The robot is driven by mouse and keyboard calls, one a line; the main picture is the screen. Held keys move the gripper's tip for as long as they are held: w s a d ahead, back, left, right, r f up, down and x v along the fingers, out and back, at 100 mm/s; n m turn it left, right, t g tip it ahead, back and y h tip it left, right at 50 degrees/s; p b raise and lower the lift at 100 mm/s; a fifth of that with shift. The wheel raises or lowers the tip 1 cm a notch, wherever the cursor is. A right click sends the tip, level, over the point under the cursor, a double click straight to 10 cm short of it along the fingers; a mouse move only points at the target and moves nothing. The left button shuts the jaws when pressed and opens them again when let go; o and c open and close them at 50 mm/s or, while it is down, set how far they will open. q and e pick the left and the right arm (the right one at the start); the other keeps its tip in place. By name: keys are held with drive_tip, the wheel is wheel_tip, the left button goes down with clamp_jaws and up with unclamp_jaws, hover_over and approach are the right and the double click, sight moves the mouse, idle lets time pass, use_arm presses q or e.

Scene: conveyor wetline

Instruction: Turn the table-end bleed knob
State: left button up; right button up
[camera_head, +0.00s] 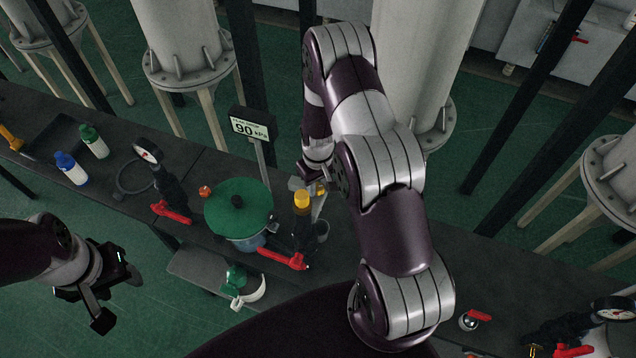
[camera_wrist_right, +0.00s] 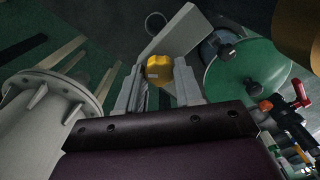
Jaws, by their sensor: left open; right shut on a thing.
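A yellow knob (camera_head: 302,199) stands on a pipe fitting just right of the green-lidded pot. My right gripper (camera_head: 314,186) is at this knob, pointing down at the table from behind. In the right wrist view the yellow knob (camera_wrist_right: 158,69) sits between the two fingers of the gripper (camera_wrist_right: 158,88), which is shut on it. The fingers partly hide the knob's sides. My left gripper (camera_head: 100,290) is open and empty, off the front of the table at the left, apart from everything.
A green-lidded pot (camera_head: 238,208) stands left of the knob, with red levers (camera_head: 285,259) and (camera_head: 172,212) nearby. A sign reading 90 kPa (camera_head: 250,127) rises behind. Large tanks line the back.

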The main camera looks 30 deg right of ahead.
drive_tip(key=shift+w+f+m+b, duration=0.1)
drive_tip(key=shift+f+m+b, duration=0.2)
drive_tip(key=shift+m+b, duration=0.35)
drive_tip(key=shift+r+m, duration=0.15)
drive_tip(key=shift+m, duration=0.6)
drive_tip(key=shift+r+m, duration=0.2)
drive_tip(key=shift+m, duration=0.3)
use_arm(q)
wheel_tip(320, 180, down, 2)
drive_tip(key=shift+f, duration=0.2)
use_arm(e)
drive_tip(key=o, duration=1)
use_arm(q)
drive_tip(key=shift+s, duration=0.1)
use_arm(e)
drive_tip(key=shift+o, duration=0.2)
